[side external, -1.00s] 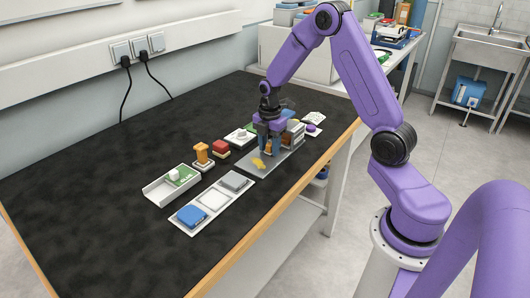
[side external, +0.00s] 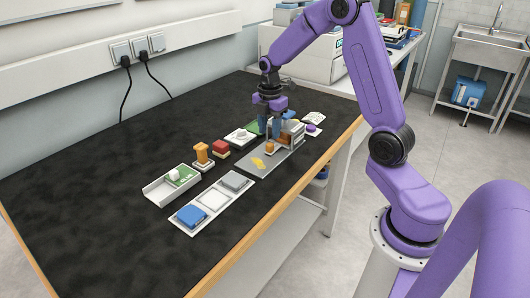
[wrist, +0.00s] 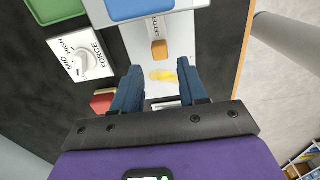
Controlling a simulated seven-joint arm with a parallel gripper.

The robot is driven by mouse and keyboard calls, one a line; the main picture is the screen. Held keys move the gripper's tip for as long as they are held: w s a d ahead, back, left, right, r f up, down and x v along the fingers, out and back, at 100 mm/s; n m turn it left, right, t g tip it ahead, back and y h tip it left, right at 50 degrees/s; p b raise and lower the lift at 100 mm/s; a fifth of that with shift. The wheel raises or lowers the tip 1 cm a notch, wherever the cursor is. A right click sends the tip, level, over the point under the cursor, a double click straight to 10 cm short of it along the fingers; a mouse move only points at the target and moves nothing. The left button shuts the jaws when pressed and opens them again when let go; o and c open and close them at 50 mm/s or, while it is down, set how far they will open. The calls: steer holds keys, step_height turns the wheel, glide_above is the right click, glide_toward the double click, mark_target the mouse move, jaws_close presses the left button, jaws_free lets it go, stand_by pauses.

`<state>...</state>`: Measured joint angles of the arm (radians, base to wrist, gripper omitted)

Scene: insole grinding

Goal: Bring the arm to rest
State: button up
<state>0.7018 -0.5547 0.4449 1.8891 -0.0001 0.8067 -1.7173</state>
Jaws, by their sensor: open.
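My gripper (side external: 269,128) hangs from the purple arm, above the grey plate (side external: 254,168) of the grinding station on the black bench. In the wrist view my gripper (wrist: 158,78) has its two blue fingers apart, with nothing between them. A yellow patch (wrist: 163,75) lies on the plate, beyond and between the fingertips in that view. An orange block (wrist: 159,49) sits further up the station, clear of the fingers; it also shows in the side view (side external: 270,147).
A white force dial (wrist: 80,60) and a red block (side external: 221,147) stand close by. An orange-handled stamp (side external: 202,153), a white tray (side external: 160,196) and a three-pad strip (side external: 212,200) with a blue pad are nearer the front. The bench's left side is clear.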

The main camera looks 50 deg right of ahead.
steer(key=shift+r, duration=0.15)
steer(key=shift+a, duration=0.1)
steer(key=s+a+r+m, duration=0.1)
steer(key=s+a+r, duration=0.1)
steer(key=s+a, duration=0.45)
steer(key=s+a+r+m, duration=0.1)
steer(key=s+a+r, duration=0.25)
steer(key=a, duration=0.55)
steer(key=s+a+m, duration=0.1)
steer(key=s, duration=0.9)
steer(key=s+a+m, duration=0.2)
steer(key=s, duration=0.7)
steer(key=shift+s+a+r, duration=0.3)
steer(key=shift+s+r, duration=0.05)
